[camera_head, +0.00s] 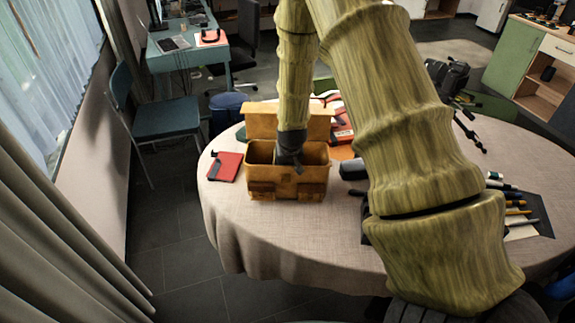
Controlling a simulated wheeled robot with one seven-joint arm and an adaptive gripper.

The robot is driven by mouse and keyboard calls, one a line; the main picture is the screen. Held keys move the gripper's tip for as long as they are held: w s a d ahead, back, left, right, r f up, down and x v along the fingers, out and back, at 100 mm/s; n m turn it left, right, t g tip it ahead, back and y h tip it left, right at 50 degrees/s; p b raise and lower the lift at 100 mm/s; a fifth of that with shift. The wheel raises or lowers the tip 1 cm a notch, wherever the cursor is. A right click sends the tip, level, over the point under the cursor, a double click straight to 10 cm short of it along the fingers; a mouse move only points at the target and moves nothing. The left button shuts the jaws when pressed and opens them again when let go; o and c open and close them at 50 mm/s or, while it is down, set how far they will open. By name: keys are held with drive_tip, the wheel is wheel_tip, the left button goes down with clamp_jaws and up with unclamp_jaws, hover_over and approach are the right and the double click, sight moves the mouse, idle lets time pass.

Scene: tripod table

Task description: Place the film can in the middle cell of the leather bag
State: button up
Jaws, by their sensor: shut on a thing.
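The tan leather bag (262,190) stands upright on the round table with its lid raised at the back. Its cells open upward, but my arm and gripper hide part of the inside. My dark gripper (291,162) points down into the bag's opening near its middle, a little right of centre. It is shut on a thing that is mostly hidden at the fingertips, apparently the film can. The film can cannot be made out clearly. I cannot tell exactly which cell the fingertips are over, or whether the can touches the bag.
The round table (228,222) has a beige cloth. A red notebook (225,167) lies left of the bag and a dark object (352,169) right of it. The front left cloth is clear.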

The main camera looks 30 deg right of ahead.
drive_tip(key=shift+f, duration=0.2)
drive_tip(key=o, duration=0.7)
drive_tip(key=shift+c, duration=0.2)
drive_tip(key=shift+r, duration=0.75)
drive_tip(key=b+v, duration=0.1)
drive_tip(key=v, duration=1)
drive_tip(key=shift+s+r+b, duration=0.25)
drive_tip(key=shift+r+b, duration=0.05)
drive_tip(key=shift+b, duration=0.05)
drive_tip(key=shift+a, duration=0.1)
